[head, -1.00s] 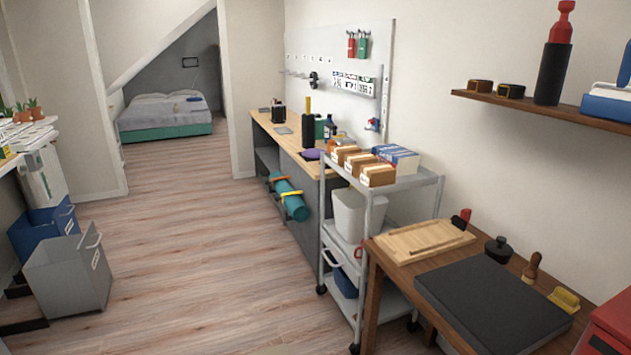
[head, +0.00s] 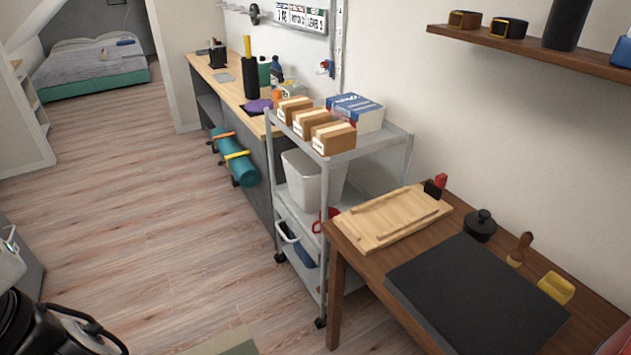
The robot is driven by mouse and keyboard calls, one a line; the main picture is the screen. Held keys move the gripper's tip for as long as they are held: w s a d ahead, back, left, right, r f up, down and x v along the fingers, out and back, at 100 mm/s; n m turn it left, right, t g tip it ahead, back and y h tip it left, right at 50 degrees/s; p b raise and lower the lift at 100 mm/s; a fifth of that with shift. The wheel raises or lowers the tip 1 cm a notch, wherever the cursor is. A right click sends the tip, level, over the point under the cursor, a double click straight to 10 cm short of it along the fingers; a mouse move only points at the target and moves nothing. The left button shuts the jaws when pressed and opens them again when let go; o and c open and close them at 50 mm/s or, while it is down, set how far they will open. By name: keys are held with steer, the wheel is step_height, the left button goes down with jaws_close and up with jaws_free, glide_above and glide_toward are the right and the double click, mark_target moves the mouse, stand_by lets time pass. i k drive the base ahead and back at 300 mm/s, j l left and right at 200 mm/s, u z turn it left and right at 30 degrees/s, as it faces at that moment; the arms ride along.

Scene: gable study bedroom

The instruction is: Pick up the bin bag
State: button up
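I cannot make out a bin bag anywhere in the head view. A pale, open-topped bin (head: 306,184) stands on the middle shelf of the grey trolley (head: 399,148); its inside is mostly hidden. A dark, rounded form with a black cable shows at the lower left corner, probably part of my arm. The fingers of my gripper are not in view.
A wooden table (head: 338,252) with a black slab (head: 475,290) and cutting board (head: 385,218) stands at the right. A workbench (head: 218,70) with a teal roll (head: 240,168) runs behind the trolley. The wooden floor (head: 150,215) at centre left is clear.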

mark_target(302, 175)
steer(key=i+j+z, duration=0.1)
steer(key=z, duration=0.45)
steer(key=i+j+z, duration=0.1)
steer(key=j+z, duration=0.15)
steer(key=j, duration=0.25)
steer(key=i+j+z, duration=0.1)
steer(key=j+z, duration=0.15)
steer(key=j, duration=0.25)
steer(key=j+z, duration=0.25)
steer(key=j, duration=0.75)
steer(key=i+j, duration=0.1)
steer(key=j, duration=0.95)
steer(key=j+z, duration=0.1)
steer(key=j, duration=0.95)
steer(key=i+j, duration=0.1)
steer(key=i, duration=0.2)
